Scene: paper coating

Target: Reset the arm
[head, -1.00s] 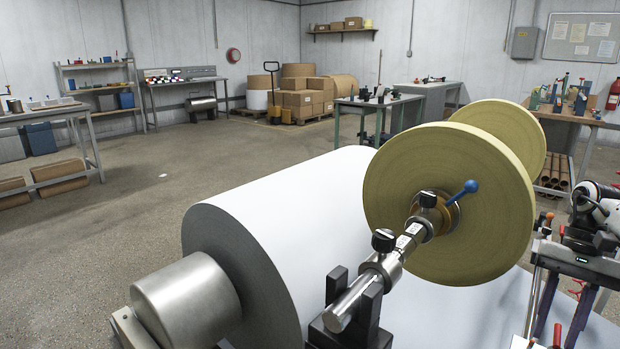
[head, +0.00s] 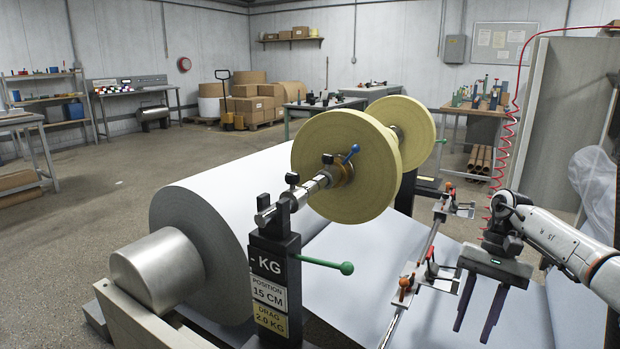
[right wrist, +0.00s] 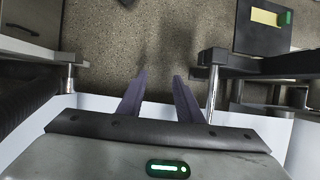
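My right gripper (head: 480,316) hangs at the right of the head view, its two dark fingers pointing down and apart, with nothing between them. In the right wrist view the open fingers (right wrist: 158,85) show above a white sheet edge and the floor. It is to the right of the paper machine and apart from its rail. My right arm (head: 560,240) comes in from the right edge. My left gripper is not in view.
A large white paper roll (head: 235,195) and two yellow rolls (head: 345,165) on a shaft stand left of my gripper. A rail with clamps (head: 405,285) is close beside it. A green-knobbed lever (head: 345,268) sticks out from the stand. Open floor (head: 100,225) lies left.

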